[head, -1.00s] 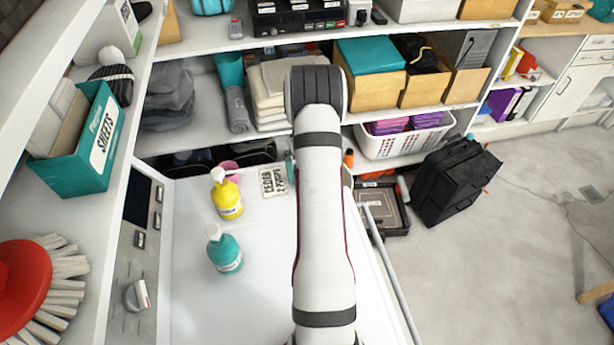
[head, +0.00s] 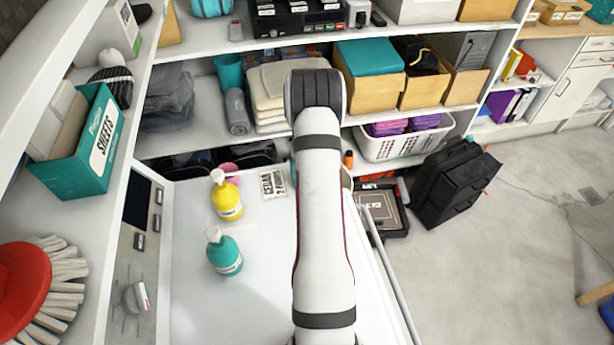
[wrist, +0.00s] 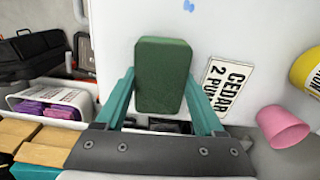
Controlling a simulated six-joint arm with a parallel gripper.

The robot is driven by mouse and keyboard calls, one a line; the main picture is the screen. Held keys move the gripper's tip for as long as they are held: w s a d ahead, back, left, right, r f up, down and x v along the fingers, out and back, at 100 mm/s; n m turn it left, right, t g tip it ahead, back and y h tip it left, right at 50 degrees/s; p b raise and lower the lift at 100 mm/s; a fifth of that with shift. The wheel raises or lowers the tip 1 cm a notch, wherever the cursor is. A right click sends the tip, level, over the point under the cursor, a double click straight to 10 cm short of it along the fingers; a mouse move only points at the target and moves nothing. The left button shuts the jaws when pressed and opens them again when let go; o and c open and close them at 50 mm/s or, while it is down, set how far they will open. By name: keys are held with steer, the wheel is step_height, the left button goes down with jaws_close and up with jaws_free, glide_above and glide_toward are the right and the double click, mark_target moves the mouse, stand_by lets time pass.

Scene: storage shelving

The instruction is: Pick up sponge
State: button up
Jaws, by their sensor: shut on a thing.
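A dark green sponge (wrist: 163,76) sits between the two teal fingers of my gripper (wrist: 160,90) in the wrist view. The fingers press on its two long sides, and it sticks out past their tips. White surface shows behind the sponge; I cannot tell whether it touches that surface. In the head view my arm hides the sponge and most of the gripper.
Beside the sponge lies a white card (wrist: 229,85) with black letters. A pink cup (wrist: 283,127) and a yellow pump bottle (head: 227,197) are close by. A teal pump bottle (head: 224,252) stands on the white top. Shelves with boxes and a white basket (head: 405,143) stand behind.

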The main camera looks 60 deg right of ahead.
step_height(320, 180, up, 4)
steer(key=s+r, duration=0.6)
steer(key=s, duration=0.5)
steer(key=shift+s+d+r, duration=0.35)
steer(key=shift+r, duration=0.05)
